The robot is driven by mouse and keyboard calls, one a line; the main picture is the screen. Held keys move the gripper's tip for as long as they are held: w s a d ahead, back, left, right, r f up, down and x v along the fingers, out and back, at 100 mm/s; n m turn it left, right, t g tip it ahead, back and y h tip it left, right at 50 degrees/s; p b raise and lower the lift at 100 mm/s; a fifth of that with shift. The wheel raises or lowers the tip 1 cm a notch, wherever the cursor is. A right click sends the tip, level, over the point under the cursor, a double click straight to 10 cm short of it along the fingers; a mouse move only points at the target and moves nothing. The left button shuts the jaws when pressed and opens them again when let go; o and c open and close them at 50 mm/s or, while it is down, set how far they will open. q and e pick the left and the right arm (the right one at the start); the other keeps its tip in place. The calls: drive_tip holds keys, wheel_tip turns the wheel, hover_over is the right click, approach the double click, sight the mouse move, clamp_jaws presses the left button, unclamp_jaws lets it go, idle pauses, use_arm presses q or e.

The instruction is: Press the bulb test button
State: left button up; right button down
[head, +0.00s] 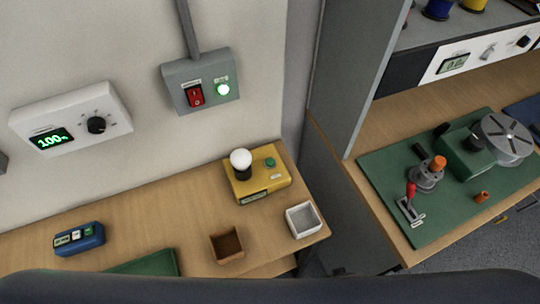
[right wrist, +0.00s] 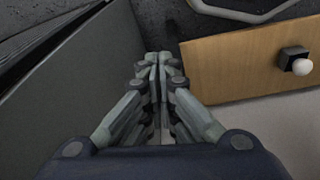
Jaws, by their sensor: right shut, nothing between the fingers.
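The yellow bulb tester (head: 262,178) sits on the wooden bench below the wall. A white bulb (head: 240,159) stands upright on its left part, and a green button (head: 270,163) is on its top at the right. The bulb looks white; I cannot tell if it is lit. My right gripper (right wrist: 158,62) shows only in the right wrist view, with its fingers together and nothing between them. It points down near a grey panel, apart from the tester. My left gripper is not seen in either view.
A brown box (head: 227,246) and a white tray (head: 303,220) stand in front of the tester. A blue box (head: 79,238) with buttons lies at left. A grey switch box (head: 203,81) and dial unit (head: 70,120) are on the wall. A green mat (head: 375,170) with tools is right.

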drive_tip(key=w+a+r+n+t+p, duration=0.1)
drive_tip(key=w+a+r+p, duration=0.15)
drive_tip(key=r, duration=0.85)
drive_tip(key=w+a+r+y+p, duration=0.1)
drive_tip(key=w+r, duration=0.3)
drive_tip(key=r, duration=0.6)
drive_tip(key=w+a+r+n+t+p, duration=0.1)
drive_tip(key=w+r, duration=0.2)
drive_tip(key=r, duration=0.8)
drive_tip(key=w+a+r+n+y, duration=0.3)
drive_tip(key=w+a+n, duration=0.3)
drive_tip(key=a, duration=0.3)
drive_tip(key=w+a+r+n+y, duration=0.4)
drive_tip(key=w+a+n, duration=0.2)
drive_tip(key=a, duration=0.3)
drive_tip(key=r+n, duration=0.1)
drive_tip(key=n, duration=0.4)
hover_over(269, 163)
drive_tip(key=shift+s+r+p, duration=0.1)
drive_tip(key=shift+p, duration=0.2)
wheel_tip(269, 163, down, 9)
drive_tip(key=b, duration=0.6)
drive_tip(key=shift+r+b, duration=0.1)
drive_tip(key=shift+b, duration=0.25)
